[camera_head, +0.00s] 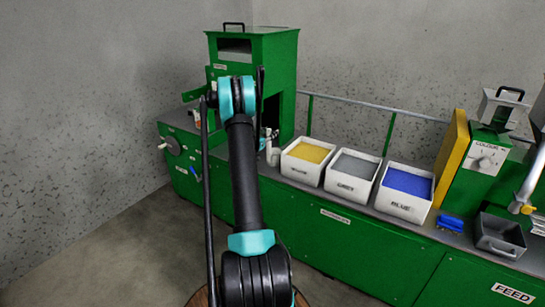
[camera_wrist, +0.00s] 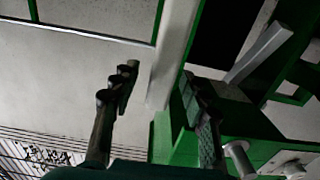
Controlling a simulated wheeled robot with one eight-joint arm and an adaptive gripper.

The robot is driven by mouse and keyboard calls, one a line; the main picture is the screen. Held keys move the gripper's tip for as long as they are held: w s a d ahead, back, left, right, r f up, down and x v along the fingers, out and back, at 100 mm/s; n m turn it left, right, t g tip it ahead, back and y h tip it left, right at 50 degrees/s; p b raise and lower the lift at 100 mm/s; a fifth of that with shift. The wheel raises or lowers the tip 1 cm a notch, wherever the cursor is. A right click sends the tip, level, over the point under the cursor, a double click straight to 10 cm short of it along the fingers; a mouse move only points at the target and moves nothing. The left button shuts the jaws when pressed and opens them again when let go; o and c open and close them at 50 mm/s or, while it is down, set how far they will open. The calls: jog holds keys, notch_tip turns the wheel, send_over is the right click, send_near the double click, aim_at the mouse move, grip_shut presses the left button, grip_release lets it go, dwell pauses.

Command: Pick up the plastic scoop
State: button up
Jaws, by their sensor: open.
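I cannot clearly make out which thing is the plastic scoop. A small blue object (camera_head: 451,224) lies on the bench right of the blue-filled bin; its shape is too small to tell. A dark grey open tray-like piece with a handle (camera_head: 500,237) stands to the right of it. Small white items (camera_head: 270,146) stand by the green cabinet, partly behind my arm. In the head view my arm hides most of the gripper.
White bins of yellow (camera_head: 291,162), grey (camera_head: 336,185) and blue material (camera_head: 400,208) line the green bench. A tall green cabinet (camera_head: 283,62) stands at the back, a rail (camera_head: 350,102) behind the bins. A yellow panel (camera_head: 452,150) and dial machine stand right. Floor at left is clear.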

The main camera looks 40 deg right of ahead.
jog(key=shift+c, duration=0.6)
grip_shut()
jog(key=shift+r, duration=0.1)
